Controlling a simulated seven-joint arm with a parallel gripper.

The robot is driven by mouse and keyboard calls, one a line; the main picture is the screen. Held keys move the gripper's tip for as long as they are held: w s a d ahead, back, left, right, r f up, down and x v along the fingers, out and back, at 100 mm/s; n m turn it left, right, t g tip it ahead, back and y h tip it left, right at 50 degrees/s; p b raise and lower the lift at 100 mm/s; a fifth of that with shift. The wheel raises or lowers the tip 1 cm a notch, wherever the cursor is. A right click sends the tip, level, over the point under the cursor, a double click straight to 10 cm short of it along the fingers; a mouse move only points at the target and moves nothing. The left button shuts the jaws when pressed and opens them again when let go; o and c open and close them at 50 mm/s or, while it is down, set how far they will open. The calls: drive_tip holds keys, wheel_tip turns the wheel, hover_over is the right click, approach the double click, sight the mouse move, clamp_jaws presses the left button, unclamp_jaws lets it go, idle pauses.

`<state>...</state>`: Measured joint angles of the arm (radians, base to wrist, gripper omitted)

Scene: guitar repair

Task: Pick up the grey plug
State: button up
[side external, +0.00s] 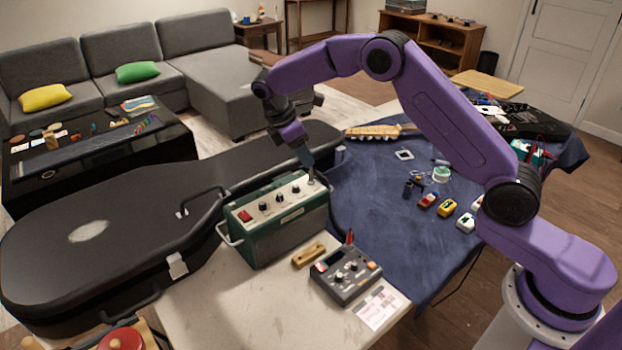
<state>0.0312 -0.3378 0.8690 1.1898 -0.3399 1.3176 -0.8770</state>
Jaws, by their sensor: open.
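My gripper (308,164) points down just above the right end of a green box with knobs (285,232). Its jaws are open. A small grey piece, apparently the grey plug (317,182), stands at the right end of the box's light top panel, directly below the fingertips. It is too small to tell whether the fingers are around it or touching it.
The box has a red switch and black knobs; metal handles stick out at its sides. A grey device with knobs (346,275) and a wooden block (309,255) lie in front. A black guitar case (105,235) is left. Small coloured items lie on the blue cloth (375,215).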

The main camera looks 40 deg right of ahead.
sight(310, 171)
drive_tip(key=shift+x, duration=3)
drive_tip(key=shift+w+a, duration=0.1)
clamp_jaws()
